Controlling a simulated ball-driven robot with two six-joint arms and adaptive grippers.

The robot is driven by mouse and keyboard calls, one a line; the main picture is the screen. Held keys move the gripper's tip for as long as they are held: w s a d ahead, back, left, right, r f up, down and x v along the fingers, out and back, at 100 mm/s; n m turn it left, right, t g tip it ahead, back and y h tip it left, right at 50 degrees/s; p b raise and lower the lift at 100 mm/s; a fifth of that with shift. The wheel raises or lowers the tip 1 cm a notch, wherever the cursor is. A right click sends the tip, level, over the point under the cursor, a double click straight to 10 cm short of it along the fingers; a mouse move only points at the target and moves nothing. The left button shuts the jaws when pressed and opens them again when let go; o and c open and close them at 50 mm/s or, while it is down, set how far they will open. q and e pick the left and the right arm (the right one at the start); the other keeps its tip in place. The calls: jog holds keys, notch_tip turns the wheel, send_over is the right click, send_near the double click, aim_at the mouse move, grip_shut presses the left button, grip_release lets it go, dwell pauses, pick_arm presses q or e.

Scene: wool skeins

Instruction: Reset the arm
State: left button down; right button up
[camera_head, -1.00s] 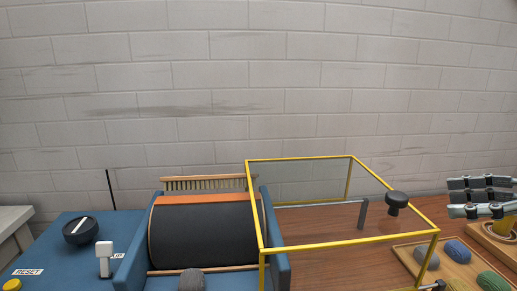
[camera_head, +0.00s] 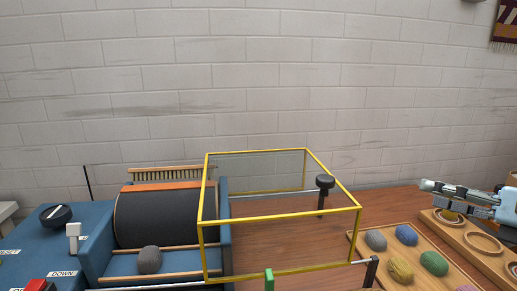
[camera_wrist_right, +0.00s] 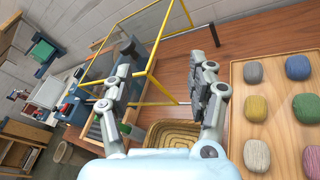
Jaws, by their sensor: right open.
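My right gripper (camera_head: 428,187) comes in from the right edge in the head view, above the wooden skein tray (camera_head: 353,247) and the holder with round recesses (camera_head: 500,266). In the right wrist view its two fingers (camera_wrist_right: 160,85) are spread wide with nothing between them. Past them show the yellow-framed clear guard (camera_wrist_right: 152,58) and a woven basket (camera_wrist_right: 172,137). The gripper touches nothing that I can see. My left gripper is in neither view.
The blue machine (camera_head: 95,245) with a black drum (camera_head: 165,217) stands at left, a grey skein (camera_head: 150,260) in front of the drum. The yellow-framed guard (camera_head: 280,215) and a black knob on a post (camera_head: 325,182) stand in the middle. Several coloured skeins lie on the tray.

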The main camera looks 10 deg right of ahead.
jog(key=s+d+f+m+g+h, duration=0.1)
jog(key=s+f+m+h, duration=0.35)
jog(key=m, duration=0.65)
jog(key=s+f+m+g+h, duration=0.1)
jog(key=s+f+m+h, duration=0.3)
jog(key=m, duration=0.7)
jog(key=s+a+f+m+g, duration=0.3)
jog(key=s+a+m+g, duration=0.15)
jog(key=s+m, duration=0.2)
jog(key=s+a+f+m+g, duration=0.3)
jog(key=s+a+m+g, duration=0.15)
jog(key=s, duration=0.25)
notch_tip(320, 180, down, 29)
jog(key=s+d+m+g+b, duration=0.1)
jog(key=s+d+b, duration=0.1)
jog(key=b, duration=0.2)
pick_arm(q)
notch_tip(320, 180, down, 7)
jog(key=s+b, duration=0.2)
jog(key=b, duration=0.1)
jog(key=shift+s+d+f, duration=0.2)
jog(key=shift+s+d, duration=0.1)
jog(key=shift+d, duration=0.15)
pick_arm(e)
jog(key=s+f+g, duration=0.1)
jog(key=s+f, duration=1.8)
jog(key=f, duration=0.1)
jog(key=shift+d+f+m+y, duration=0.15)
jog(key=shift+d+m+y, duration=0.15)
jog(key=shift+d+y, duration=0.1)
